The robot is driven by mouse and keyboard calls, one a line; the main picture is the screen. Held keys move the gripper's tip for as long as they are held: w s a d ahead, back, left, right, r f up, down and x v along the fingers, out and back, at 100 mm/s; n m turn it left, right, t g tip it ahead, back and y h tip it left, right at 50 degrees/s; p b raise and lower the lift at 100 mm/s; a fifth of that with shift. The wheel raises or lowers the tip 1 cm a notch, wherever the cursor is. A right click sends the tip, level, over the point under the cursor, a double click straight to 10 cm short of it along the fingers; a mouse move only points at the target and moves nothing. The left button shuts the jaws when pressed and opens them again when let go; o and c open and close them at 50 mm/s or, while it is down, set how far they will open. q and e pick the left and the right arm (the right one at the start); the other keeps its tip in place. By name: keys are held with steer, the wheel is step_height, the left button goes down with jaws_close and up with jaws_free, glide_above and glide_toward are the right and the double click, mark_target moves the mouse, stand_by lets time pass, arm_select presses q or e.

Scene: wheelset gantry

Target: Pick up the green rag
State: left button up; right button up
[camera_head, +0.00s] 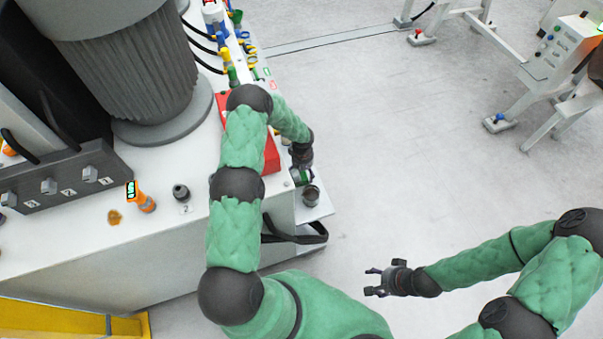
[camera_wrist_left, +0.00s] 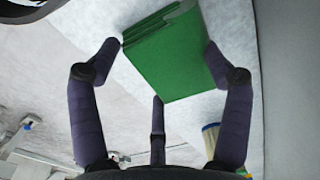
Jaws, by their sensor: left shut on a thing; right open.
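The green rag (camera_wrist_left: 165,52) is a folded, flat square in the left wrist view. It lies between the fingers of my left gripper (camera_wrist_left: 158,68), which is shut on it. Pale surface shows behind the rag. In the head view my left gripper (camera_head: 302,170) is beside the right end of the white cabinet, and only a small bit of green shows at its fingers. My right gripper (camera_head: 384,281) is open and empty over the grey floor at the lower middle.
The white cabinet (camera_head: 175,245) carries a red item (camera_head: 271,158), partly behind my left arm, and an orange device (camera_head: 143,199). A dark cup (camera_head: 311,196) stands on a small ledge just below my left gripper. A black strap (camera_head: 300,238) hangs nearby.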

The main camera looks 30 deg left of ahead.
mark_target(303, 173)
arm_select(q)
steer(key=shift+w+d+r+p, duration=0.1)
steer(key=shift+w+r+p, duration=0.1)
steer(key=shift+r+p, duration=0.3)
step_height(303, 173, up, 6)
steer(key=shift+r+p, duration=0.2)
steer(key=shift+p, duration=0.9)
steer(key=w+d+p, duration=0.1)
steer(key=w+d, duration=1.1)
steer(key=w, duration=0.3)
steer(key=shift+d+f, duration=0.25)
steer(key=shift+d, duration=0.1)
